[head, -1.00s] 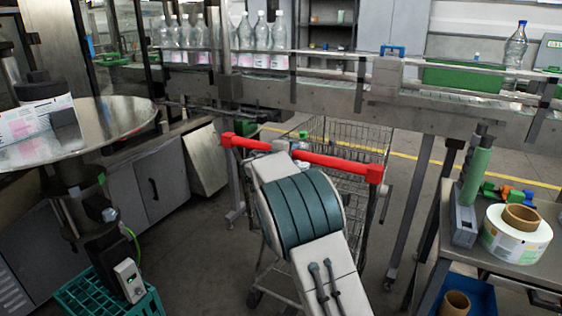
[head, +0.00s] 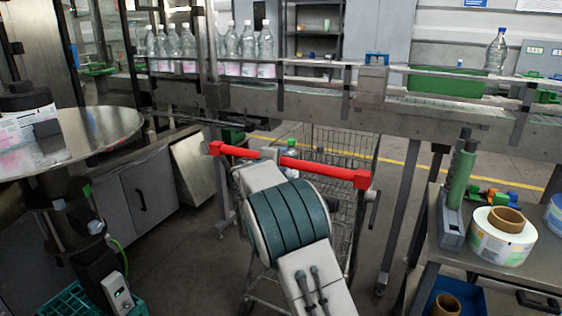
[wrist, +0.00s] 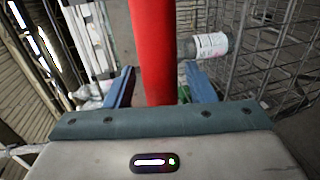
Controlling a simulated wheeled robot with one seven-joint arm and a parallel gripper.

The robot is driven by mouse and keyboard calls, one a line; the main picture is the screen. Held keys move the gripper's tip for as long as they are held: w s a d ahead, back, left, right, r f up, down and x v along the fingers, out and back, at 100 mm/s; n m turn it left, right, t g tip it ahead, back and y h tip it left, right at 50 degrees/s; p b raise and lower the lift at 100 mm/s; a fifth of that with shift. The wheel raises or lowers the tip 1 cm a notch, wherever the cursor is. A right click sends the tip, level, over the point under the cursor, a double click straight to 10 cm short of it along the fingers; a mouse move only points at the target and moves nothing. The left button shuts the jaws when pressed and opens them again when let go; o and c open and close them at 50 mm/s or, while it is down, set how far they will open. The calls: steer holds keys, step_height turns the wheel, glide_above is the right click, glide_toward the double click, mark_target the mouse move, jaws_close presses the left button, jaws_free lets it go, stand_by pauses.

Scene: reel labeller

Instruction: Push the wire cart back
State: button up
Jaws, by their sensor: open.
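The wire cart (head: 335,145) stands under the conveyor in the head view, with its red handle (head: 325,171) towards me. My arm covers the lower middle of the cart. My gripper (head: 271,155) is at the handle, left of its middle, and largely hidden behind my own wrist. In the wrist view the red handle (wrist: 152,50) runs between the two blue fingers of my gripper (wrist: 162,85). The fingers are open, one on each side of the bar, with a gap visible at the right finger. A bottle with a white label (wrist: 208,46) shows in the cart beyond.
The conveyor (head: 300,100) with several bottles crosses behind the cart. A round metal table (head: 95,135) stands left. A bench (head: 480,262) with a label reel (head: 502,235) and a blue bin (head: 462,298) stand right. Floor shows on both sides of the cart.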

steer(key=b+v, duration=0.1)
steer(key=v, duration=1.2)
steer(key=shift+s+r, duration=0.2)
steer(key=s+d+r+m+g+p, duration=0.2)
steer(key=s+d+m+g+p, duration=0.45)
steer(key=s+d, duration=0.95)
steer(key=s+m+g+y+p, duration=0.4)
steer(key=s+m+y+p, duration=0.2)
steer(key=s, duration=1.7)
steer(key=shift+d+f+g+y, duration=0.4)
steer(key=shift+d+y, duration=0.1)
steer(key=shift+y, duration=0.2)
